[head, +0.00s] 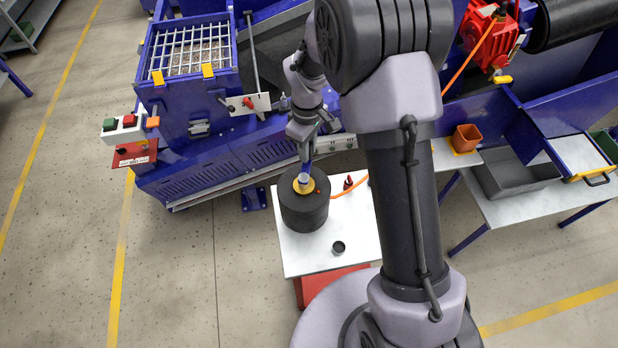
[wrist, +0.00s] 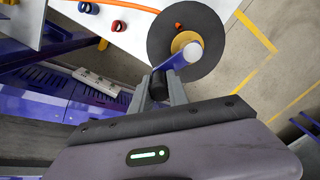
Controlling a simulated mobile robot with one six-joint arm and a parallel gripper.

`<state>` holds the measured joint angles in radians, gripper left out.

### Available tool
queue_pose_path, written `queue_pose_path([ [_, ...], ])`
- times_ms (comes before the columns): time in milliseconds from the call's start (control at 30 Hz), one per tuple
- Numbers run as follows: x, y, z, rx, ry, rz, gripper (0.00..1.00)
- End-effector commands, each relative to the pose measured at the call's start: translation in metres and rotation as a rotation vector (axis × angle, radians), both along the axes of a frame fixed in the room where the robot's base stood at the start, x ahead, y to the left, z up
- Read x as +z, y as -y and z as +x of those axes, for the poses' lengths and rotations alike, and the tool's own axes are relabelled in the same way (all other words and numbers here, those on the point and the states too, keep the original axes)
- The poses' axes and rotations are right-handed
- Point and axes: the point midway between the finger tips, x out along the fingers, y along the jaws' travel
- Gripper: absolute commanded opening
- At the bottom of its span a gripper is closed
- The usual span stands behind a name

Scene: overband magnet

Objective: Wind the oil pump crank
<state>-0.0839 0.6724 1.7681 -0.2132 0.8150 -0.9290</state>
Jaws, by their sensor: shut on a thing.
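The oil pump is a dark round drum (head: 304,210) on a white-topped table, with a yellow collar and a short blue and pale post at its top centre. In the wrist view its dark round top (wrist: 210,18) lies beyond my fingers. The crank's blue arm (wrist: 178,60) runs from the post toward my fingers, and a black grip (wrist: 157,87) sits between them. My gripper (wrist: 158,77) is shut on that grip. In the head view my gripper (head: 305,150) is just above and behind the drum top; the grip is hidden there.
The white table (head: 295,256) also bears a small dark cup (head: 338,248), a red fitting (head: 348,183) and an orange hose. A blue machine (head: 195,120) with a grated hopper stands behind. A second bench with a grey bin (head: 518,180) is at right. Floor at left is clear.

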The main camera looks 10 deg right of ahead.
Motion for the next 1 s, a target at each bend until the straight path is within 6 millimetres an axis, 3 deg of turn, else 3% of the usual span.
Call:
queue_pose_path([
  [300, -0.001, 0.015, -0.013, -0.003, -0.007, 0.001, 0.0],
  [667, -0.001, 0.017, -0.014, -0.001, -0.006, 0.001, 0.0],
  [1000, -0.001, 0.029, -0.03, -0.002, -0.006, 0.001, 0.0],
])
